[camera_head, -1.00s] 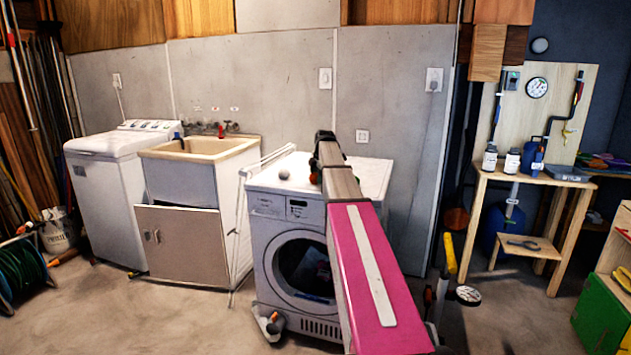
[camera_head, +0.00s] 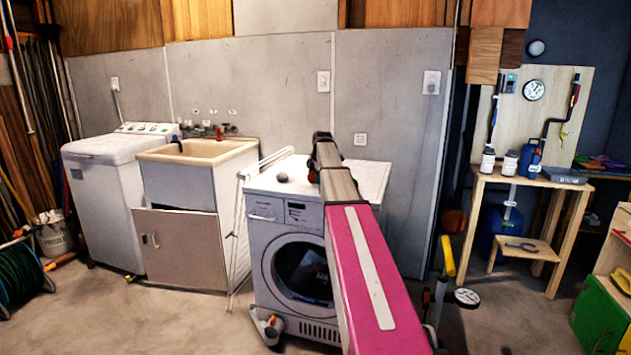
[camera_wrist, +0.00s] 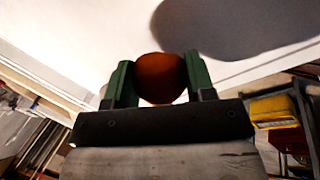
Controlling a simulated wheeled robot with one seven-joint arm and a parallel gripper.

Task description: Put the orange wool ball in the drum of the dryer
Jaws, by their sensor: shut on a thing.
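The orange wool ball (camera_wrist: 161,77) is held between the two green fingers of my gripper (camera_wrist: 160,84), seen in the wrist view. A white surface lies behind it, apparently the dryer top. In the head view my arm reaches over the white dryer (camera_head: 350,178), and its far end hides most of the gripper and the ball. The dryer's round front opening (camera_head: 300,268) is dark inside, with its right part covered by my arm. Something indistinct shows in the drum.
A small grey ball (camera_head: 282,176) sits on the dryer top. A white drying rack (camera_head: 240,215) stands between dryer and sink cabinet (camera_head: 180,245). A grey and orange object (camera_head: 267,325) is low at the dryer's front left. Open floor (camera_head: 150,320) lies in front.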

